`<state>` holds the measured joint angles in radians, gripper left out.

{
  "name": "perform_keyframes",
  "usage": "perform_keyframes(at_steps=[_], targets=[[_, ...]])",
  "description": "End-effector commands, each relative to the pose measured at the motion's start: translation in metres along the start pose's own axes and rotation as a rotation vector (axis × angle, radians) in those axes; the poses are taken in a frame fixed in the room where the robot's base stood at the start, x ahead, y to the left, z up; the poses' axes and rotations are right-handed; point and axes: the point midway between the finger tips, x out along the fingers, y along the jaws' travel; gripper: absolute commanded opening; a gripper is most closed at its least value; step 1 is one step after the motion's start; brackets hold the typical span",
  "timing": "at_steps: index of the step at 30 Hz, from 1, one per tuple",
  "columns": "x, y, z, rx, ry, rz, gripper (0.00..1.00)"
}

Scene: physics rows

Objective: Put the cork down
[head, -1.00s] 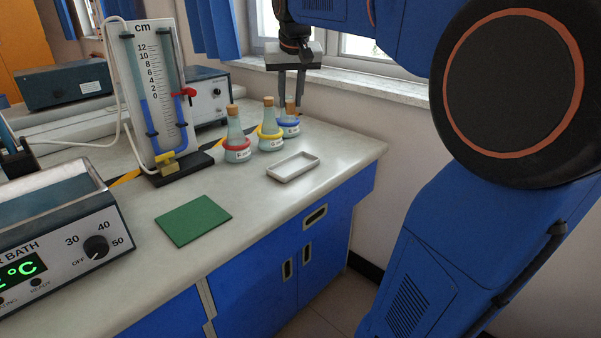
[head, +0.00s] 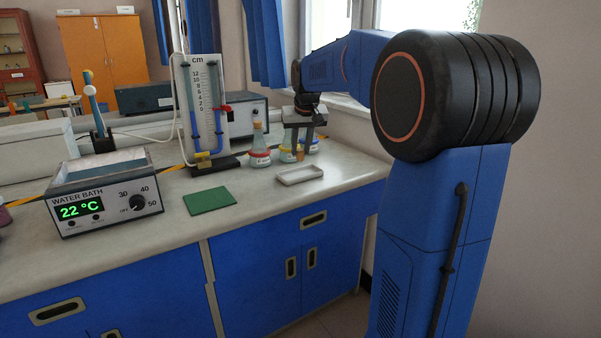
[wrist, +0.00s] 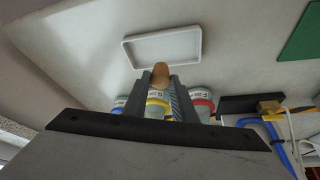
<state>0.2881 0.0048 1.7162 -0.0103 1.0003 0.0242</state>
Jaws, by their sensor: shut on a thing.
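My gripper (head: 301,150) is shut on a brown cork (head: 301,156), which shows below the fingertips in the head view. In the wrist view the cork (wrist: 161,72) sits at the fingertips, with the white tray (wrist: 126,53) beyond it. In the head view the shallow tray (head: 300,181) lies on the bench, below and in front of the held cork. The cork appears apart from the tray. Behind the gripper stand flasks with a red collar (head: 260,158), a yellow collar (head: 286,154) and a blue collar (head: 313,144). The gripper partly hides the yellow and blue ones.
A green mat (head: 208,201) lies left of the tray. A manometer stand (head: 203,110) rises behind it, left of the flasks. A water bath (head: 104,196) reading 22 °C stands at the left. The bench's front and right edges are near the tray.

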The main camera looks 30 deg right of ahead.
Motion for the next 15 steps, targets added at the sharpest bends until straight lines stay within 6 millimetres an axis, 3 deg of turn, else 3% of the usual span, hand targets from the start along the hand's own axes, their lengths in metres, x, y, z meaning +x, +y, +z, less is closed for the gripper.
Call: perform_keyframes(at_steps=[3,15], targets=[[0.017,0.0,0.009,0.0,-0.002,0.0,0.04],[0.049,0.0,0.023,0.0,-0.002,0.0,0.04]])
